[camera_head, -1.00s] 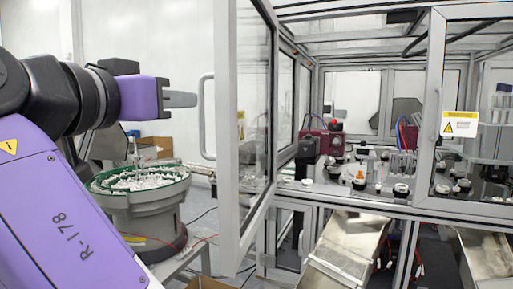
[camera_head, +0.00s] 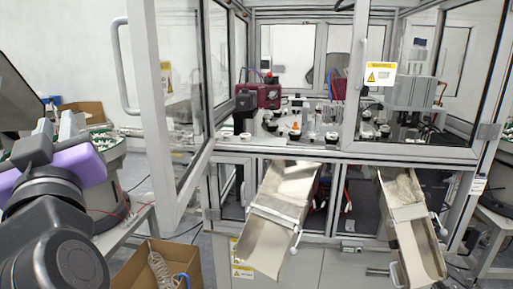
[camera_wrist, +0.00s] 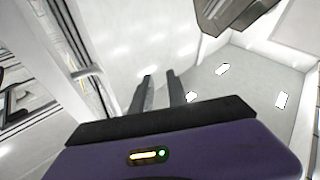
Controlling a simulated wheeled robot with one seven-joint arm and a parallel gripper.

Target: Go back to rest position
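My gripper (camera_head: 57,124) is at the left of the head view, on its purple wrist, with its fingers pointing up. In the wrist view my gripper (camera_wrist: 159,76) shows two dark fingers standing apart with nothing between them. Beyond them are a pale wall and ceiling with bright light panels (camera_wrist: 222,69). My arm is folded low at the left edge of the head view, beside the open door (camera_head: 172,100) of the assembly cell and apart from it.
The bowl feeder (camera_head: 112,160) stands behind my arm at the left. An open cardboard box (camera_head: 133,272) with a coiled hose is on the floor. Two metal chutes (camera_head: 283,205) (camera_head: 408,210) slope out from the cell. Machine parts stand on the cell's deck (camera_head: 258,141).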

